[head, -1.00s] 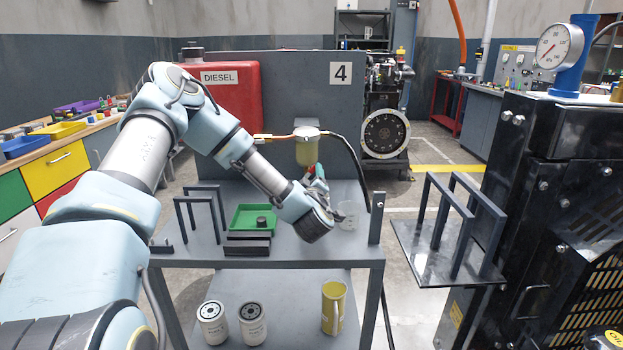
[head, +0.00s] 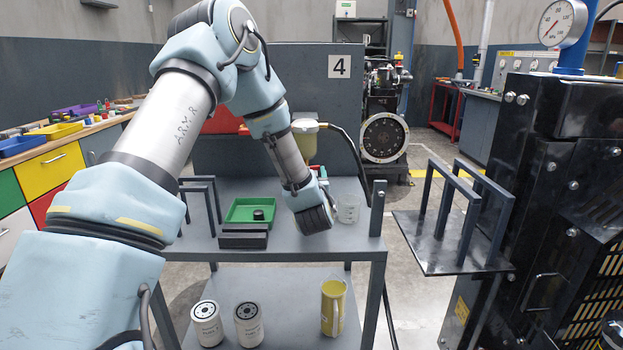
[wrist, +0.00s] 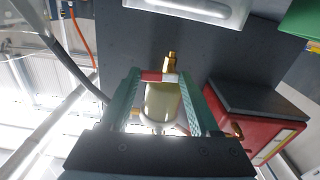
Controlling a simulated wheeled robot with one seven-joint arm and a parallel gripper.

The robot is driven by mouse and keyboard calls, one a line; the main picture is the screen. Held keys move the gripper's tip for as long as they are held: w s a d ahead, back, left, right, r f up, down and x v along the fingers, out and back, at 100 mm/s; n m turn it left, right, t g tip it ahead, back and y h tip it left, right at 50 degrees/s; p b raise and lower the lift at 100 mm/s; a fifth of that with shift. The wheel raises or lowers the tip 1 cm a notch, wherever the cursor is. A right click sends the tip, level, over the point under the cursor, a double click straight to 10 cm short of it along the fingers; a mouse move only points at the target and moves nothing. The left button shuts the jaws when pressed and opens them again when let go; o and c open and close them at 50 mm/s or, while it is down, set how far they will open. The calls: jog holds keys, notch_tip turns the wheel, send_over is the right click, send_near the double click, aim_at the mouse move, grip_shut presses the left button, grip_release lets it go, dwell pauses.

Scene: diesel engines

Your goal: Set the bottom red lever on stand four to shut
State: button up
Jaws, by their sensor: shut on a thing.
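Stand four is the grey panel and table marked with a 4 plate (head: 340,66). A yellowish filter bowl (head: 304,140) hangs on its panel. In the wrist view the bowl (wrist: 162,102) shows between my fingers, with a brass fitting (wrist: 171,62) at its end. The red lever (wrist: 151,76) lies beside this fitting, between my fingertips. My gripper (wrist: 158,77) is shut on the lever. In the head view my wrist hides the fingers and lever below the bowl. The exact angle of the lever is hard to tell.
A clear beaker (head: 348,209) stands close to my wrist on the tabletop. A green tray (head: 243,213) and a dark rack (head: 200,190) are at the left. The red fuel tank (wrist: 253,120) is beside the bowl. The black machine (head: 560,180) stands at the right.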

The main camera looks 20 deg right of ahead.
jog(key=shift+f+m, duration=0.15)
jog(key=shift+m, duration=0.35)
jog(key=o, duration=1.4)
jog(key=shift+c, duration=0.2)
jog(key=b+v, duration=0.3)
jog(key=v, duration=0.7)
jog(key=shift+s+a+b, duration=0.2)
jog(key=shift+s+b, duration=0.1)
jog(key=shift+s, duration=0.05)
